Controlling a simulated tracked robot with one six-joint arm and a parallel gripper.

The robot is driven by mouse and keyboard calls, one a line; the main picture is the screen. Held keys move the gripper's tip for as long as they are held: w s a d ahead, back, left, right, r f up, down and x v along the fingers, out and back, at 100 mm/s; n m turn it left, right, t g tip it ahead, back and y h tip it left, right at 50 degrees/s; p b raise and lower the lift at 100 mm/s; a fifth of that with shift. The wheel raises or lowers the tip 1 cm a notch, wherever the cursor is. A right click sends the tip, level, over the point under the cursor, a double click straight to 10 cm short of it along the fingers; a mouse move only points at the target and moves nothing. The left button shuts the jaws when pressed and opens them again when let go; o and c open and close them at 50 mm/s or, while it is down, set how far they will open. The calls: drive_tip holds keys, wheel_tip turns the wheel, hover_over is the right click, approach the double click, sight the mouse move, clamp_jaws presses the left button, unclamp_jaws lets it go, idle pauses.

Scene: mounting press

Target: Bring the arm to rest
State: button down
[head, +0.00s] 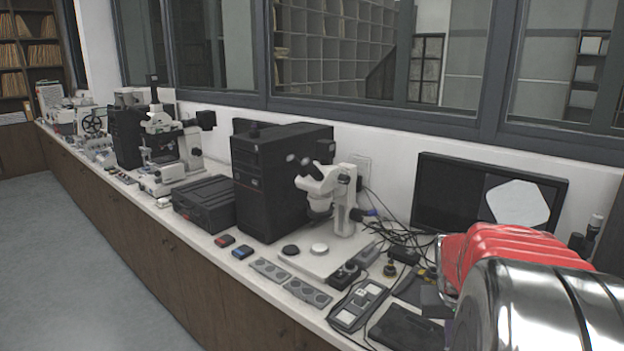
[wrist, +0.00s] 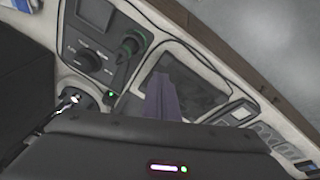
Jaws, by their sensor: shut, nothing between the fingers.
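My gripper (wrist: 163,88) shows in the wrist view as narrow dark purple fingers, closed together with nothing held. It points over a black flat pad (wrist: 203,92) on the bench; I cannot tell the gap between them. A dark body with a small lit strip fills the bottom of the wrist view.
A control box with a green-ringed knob (wrist: 132,43) and a handheld meter (wrist: 236,114) lie near the gripper. A white microscope (head: 325,195), black computer tower (head: 272,178) and monitor (head: 440,200) stand along the bench, with loose cables. The floor (head: 90,245) at left is clear.

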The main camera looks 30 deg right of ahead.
drive_tip(key=a+r+n+t+y, duration=0.1)
drive_tip(key=a+r+n+t, duration=0.1)
drive_tip(key=a, duration=1.6)
drive_tip(key=s+a+r+n+t+y, duration=0.1)
drive_tip(key=a+r+n, duration=0.4)
drive_tip(key=a, duration=1.3)
drive_tip(key=shift+r+n+t+y, duration=0.15)
drive_tip(key=shift+n+t+y, duration=0.45)
drive_tip(key=shift+t, duration=0.3)
drive_tip(key=shift+d, duration=0.15)
